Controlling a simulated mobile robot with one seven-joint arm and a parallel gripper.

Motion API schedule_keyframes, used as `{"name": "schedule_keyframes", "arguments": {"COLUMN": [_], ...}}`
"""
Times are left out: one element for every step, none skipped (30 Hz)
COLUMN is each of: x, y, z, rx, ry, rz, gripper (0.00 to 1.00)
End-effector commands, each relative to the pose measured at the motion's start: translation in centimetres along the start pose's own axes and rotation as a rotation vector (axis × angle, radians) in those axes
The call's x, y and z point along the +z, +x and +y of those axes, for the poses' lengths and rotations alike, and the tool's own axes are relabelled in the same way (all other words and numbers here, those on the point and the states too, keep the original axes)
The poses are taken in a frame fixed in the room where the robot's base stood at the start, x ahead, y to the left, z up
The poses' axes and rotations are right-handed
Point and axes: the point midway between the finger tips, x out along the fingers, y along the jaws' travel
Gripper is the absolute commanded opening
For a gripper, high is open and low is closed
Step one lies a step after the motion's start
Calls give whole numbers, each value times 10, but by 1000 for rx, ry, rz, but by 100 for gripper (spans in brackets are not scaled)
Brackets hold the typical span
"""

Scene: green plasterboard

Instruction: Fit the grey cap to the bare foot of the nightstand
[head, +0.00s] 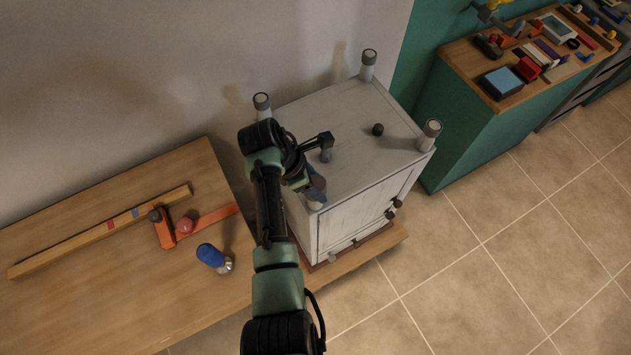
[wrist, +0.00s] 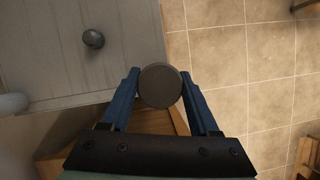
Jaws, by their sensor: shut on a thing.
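The pale grey nightstand (head: 345,140) stands upside down with its feet up. Three feet, at the back left (head: 262,103), back right (head: 368,66) and front right (head: 431,133), have dark-ringed ends. The grey cap (wrist: 160,86) shows in the wrist view as a round dark disc. My gripper (head: 316,190) is shut on it, a blue finger on each side. The cap appears over the nightstand's near corner. The foot at that corner (head: 316,199) is partly covered by my gripper, and I cannot tell whether the cap touches it.
A dark round knob (head: 378,130) sits on the upturned nightstand. The wooden table (head: 110,240) at left carries a marked strip (head: 100,232), an orange tool (head: 165,229) and a blue-and-silver item (head: 212,256). A cluttered green bench (head: 465,130) is at right. Tiled floor (head: 480,260) is clear.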

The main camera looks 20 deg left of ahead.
Motion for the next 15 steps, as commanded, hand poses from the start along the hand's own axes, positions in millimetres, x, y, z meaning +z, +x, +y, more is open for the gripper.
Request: {"name": "schedule_keyframes", "arguments": {"x": [-1, -1, -1, -1, -1, -1, -1, -1, -1, -1, -1, -1, -1, -1, -1], "y": [1, 1, 1, 1, 1, 1, 1, 1, 1, 1, 1, 1, 1, 1, 1], "z": [-1, -1, -1, -1, -1, -1, -1, -1, -1, -1, -1, -1, -1, -1, -1], "rx": [-2, -3, -3, -3, -3, -3, -3, -3, -3, -3, -3, -3, -2, -2, -2], "ry": [-1, -1, -1, -1, -1, -1, -1, -1, -1, -1, -1, -1, -1, -1, 0], "rz": [2, 2, 2, 2, 2, 2, 2, 2, 2, 2, 2, 2, 2, 2, 1], "gripper": [9, 9, 9, 65, 70, 78, 83, 88, 96, 96, 96, 96, 96, 96, 96]}}
